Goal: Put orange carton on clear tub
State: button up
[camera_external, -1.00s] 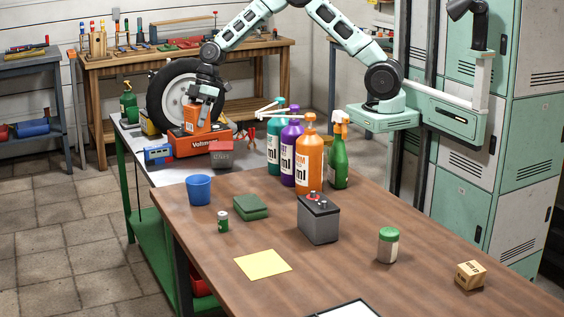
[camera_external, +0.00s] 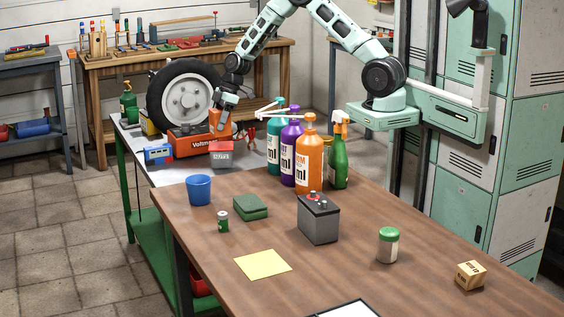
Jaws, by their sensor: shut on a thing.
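My gripper (camera_external: 221,122) is shut on the orange carton (camera_external: 213,118) at the far left end of the tables. The carton is partly hidden by the fingers and looks tilted. It is in front of the tyre, near the red Voltmaster box. A small grey tub with a red lid (camera_external: 221,154) stands just below it in the picture, on the grey-topped table. This may be the clear tub, but I cannot tell for sure. A gap between the carton and this tub is not clear from this angle.
A red Voltmaster box (camera_external: 190,142) and a tyre (camera_external: 186,96) stand behind. A blue device (camera_external: 158,154) is at left. Tall bottles, including an orange one (camera_external: 309,155), stand to the right. The brown tabletop (camera_external: 330,273) has free room in front.

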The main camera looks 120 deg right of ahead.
jog(key=shift+f, duration=1.85)
jog(key=shift+f, duration=0.2)
jog(key=o, duration=1.6)
jog(key=shift+r+p, duration=0.3)
jog(key=b+v, duration=0.1)
jog(key=v, duration=1)
jog(key=shift+s+r, duration=0.25)
jog(key=shift+r, duration=0.05)
